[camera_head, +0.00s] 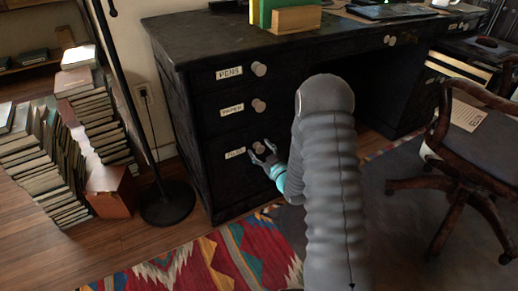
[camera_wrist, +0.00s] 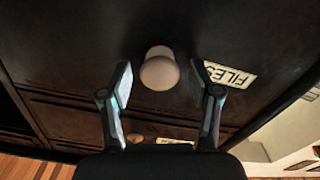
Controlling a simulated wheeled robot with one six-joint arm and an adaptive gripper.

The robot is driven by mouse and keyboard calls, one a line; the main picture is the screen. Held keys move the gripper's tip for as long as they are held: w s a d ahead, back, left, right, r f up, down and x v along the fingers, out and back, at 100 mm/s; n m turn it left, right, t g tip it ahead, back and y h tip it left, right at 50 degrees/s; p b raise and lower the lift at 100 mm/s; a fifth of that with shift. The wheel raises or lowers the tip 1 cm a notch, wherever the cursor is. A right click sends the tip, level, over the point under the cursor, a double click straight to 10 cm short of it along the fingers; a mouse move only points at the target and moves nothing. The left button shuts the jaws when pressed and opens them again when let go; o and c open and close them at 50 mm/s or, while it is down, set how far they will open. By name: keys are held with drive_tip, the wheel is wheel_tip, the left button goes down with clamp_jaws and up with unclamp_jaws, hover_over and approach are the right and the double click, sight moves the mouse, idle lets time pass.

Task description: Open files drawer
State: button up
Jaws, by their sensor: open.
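The files drawer (camera_head: 228,172) is the lowest of three drawers on the left side of a black desk, and it looks shut. Its label (camera_wrist: 230,74) reads FILES and appears upside down in the wrist view. Its round pale knob (camera_wrist: 159,70) shows just beyond and between my fingertips in the wrist view; in the head view the knob (camera_head: 259,148) is beside my fingers. My gripper (camera_head: 263,153) is open, with a finger on each side of the knob's line in the wrist view (camera_wrist: 163,75). I see no finger touching the knob.
The pens drawer (camera_head: 232,73) and paper drawer (camera_head: 234,107) sit above. A floor lamp base (camera_head: 167,204) and book stacks (camera_head: 40,160) stand left. A wooden chair (camera_head: 465,150) stands right. A patterned rug (camera_head: 215,262) covers the floor in front of the desk.

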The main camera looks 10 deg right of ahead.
drive_tip(key=shift+w+a, duration=0.2)
drive_tip(key=shift+w, duration=0.25)
clamp_jaws()
drive_tip(key=shift+s+f, duration=0.1)
